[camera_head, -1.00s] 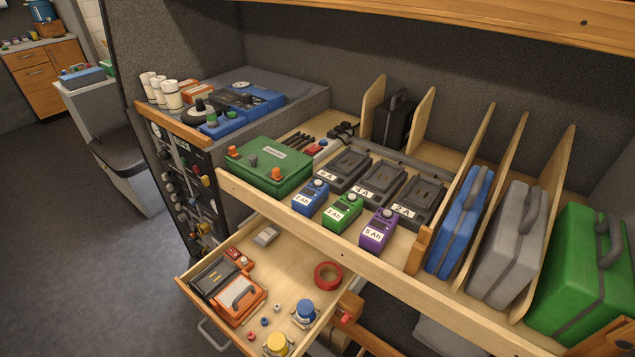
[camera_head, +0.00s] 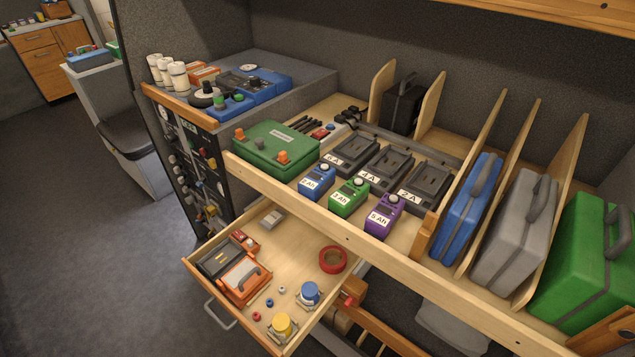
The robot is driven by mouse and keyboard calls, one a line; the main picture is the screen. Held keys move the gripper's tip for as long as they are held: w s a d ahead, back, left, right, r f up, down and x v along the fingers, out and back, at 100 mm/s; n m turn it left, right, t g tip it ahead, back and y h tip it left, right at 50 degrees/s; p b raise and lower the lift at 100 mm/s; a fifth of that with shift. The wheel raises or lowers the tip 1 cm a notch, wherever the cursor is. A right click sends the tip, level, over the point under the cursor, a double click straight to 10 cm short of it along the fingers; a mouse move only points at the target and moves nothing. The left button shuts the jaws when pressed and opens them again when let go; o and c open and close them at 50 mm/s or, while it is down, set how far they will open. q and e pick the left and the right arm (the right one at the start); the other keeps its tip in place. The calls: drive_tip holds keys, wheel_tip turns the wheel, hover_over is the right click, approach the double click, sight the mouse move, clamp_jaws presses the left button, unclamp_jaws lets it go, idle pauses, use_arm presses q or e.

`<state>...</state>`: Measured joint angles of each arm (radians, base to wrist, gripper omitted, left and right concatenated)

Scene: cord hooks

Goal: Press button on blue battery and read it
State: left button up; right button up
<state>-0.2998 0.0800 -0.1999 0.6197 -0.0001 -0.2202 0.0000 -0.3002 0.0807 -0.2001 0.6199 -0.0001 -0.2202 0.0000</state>
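The blue battery (camera_head: 317,182) stands on the wooden shelf at the left end of a row of three, with a white label that appears to read 2 Ah. A round light button (camera_head: 322,169) shows on its top. A green battery (camera_head: 348,196) labelled 3 Ah and a purple battery (camera_head: 383,216) labelled 5 Ah stand to its right. No charge reading can be made out on the blue battery. Neither of my grippers is in view.
Dark chargers (camera_head: 387,171) with ampere labels stand behind the batteries. A green box (camera_head: 276,150) is left of them. Below, an open drawer (camera_head: 290,254) holds an orange case (camera_head: 244,279) and red tape (camera_head: 333,260). Upright cases between dividers fill the right, including a blue case (camera_head: 466,212).

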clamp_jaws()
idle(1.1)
